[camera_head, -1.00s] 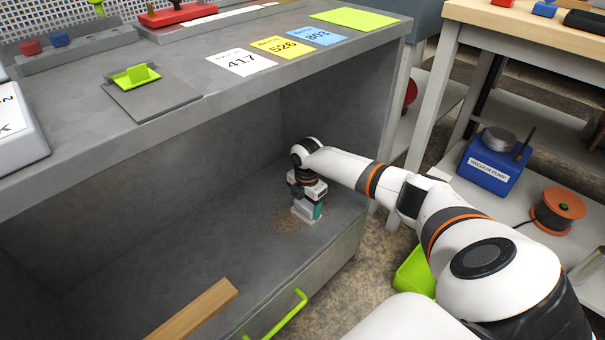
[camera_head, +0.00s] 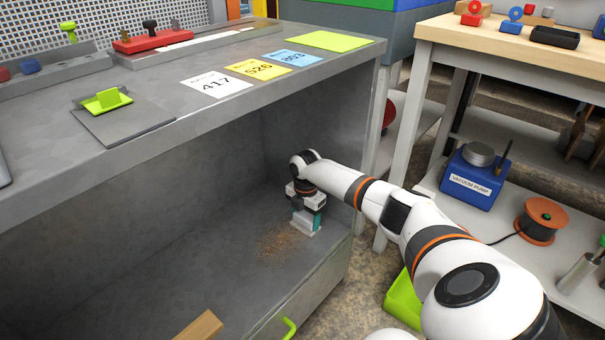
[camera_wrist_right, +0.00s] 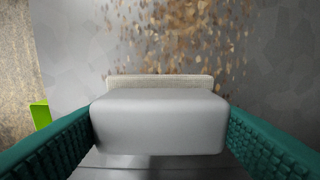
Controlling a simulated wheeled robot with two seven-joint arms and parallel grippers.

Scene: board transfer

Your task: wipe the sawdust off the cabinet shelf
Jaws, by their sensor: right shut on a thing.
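The sawdust (camera_head: 283,244) is a brown scatter on the grey cabinet shelf (camera_head: 190,265), left of my right gripper in the head view. It also shows as flakes (camera_wrist_right: 180,35) in the right wrist view, just beyond the wiper. My right gripper (camera_head: 308,212) is inside the cabinet near the shelf's right end. It is shut on a pale grey block-shaped wiper (camera_wrist_right: 160,122) with a whitish pad along its far edge. The wiper (camera_head: 304,228) is at the shelf surface; whether it presses on it I cannot tell. My left gripper is not in view.
The cabinet top (camera_head: 190,120) overhangs the shelf. A green drawer handle (camera_head: 289,328) and a wooden piece (camera_head: 200,326) are at the front. A green bin (camera_head: 404,300) stands on the floor at right. A side bench (camera_head: 490,40) holds a blue vacuum pump (camera_head: 474,180) below.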

